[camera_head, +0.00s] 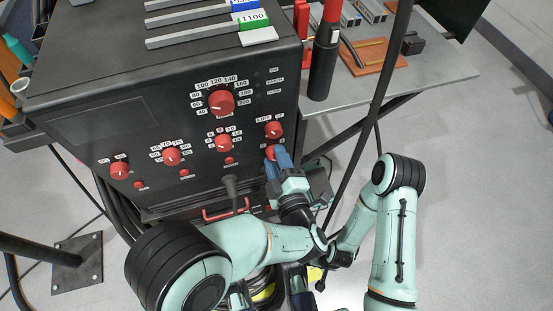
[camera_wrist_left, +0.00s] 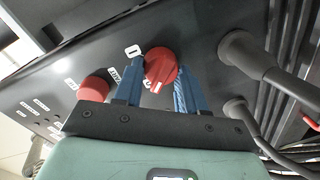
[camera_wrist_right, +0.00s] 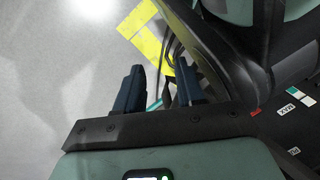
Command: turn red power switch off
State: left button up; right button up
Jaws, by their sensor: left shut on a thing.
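The red power switch (camera_wrist_left: 160,66) is a round knob with a white pointer mark, on the black front panel of the machine. In the left wrist view it sits between the two blue fingers of my left gripper (camera_wrist_left: 158,88), which is shut on it. In the head view the left gripper (camera_head: 280,157) reaches the lower right of the panel and covers most of the switch (camera_head: 270,151). My right gripper (camera_wrist_right: 160,88) is away from the panel, over the floor, with its fingers apart and nothing between them.
Other red knobs stand close by, one just above the switch (camera_head: 273,130) and one to its left (camera_head: 224,143). Thick black cable plugs (camera_wrist_left: 245,52) stick out beside the switch. A grey side table (camera_head: 440,75) stands at the right. Yellow floor marking (camera_wrist_right: 140,20) lies below.

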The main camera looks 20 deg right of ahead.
pick_arm(q)
jog(key=shift+w, duration=0.1)
jog(key=o, duration=1.1)
jog(key=shift+c, duration=0.2)
jog(key=s+p, duration=0.2)
jog(key=s, duration=1.1)
jog(key=shift+s+d+r, duration=0.2)
jog(key=shift+r, duration=0.25)
pick_arm(e)
jog(key=shift+t, duration=0.9)
jog(key=w+r, duration=0.2)
jog(key=w, duration=0.1)
jog(key=w+r, duration=0.1)
jog(key=shift+w+a+r, duration=0.2)
jog(key=shift+a+r, duration=0.1)
jog(key=shift+r, duration=0.05)
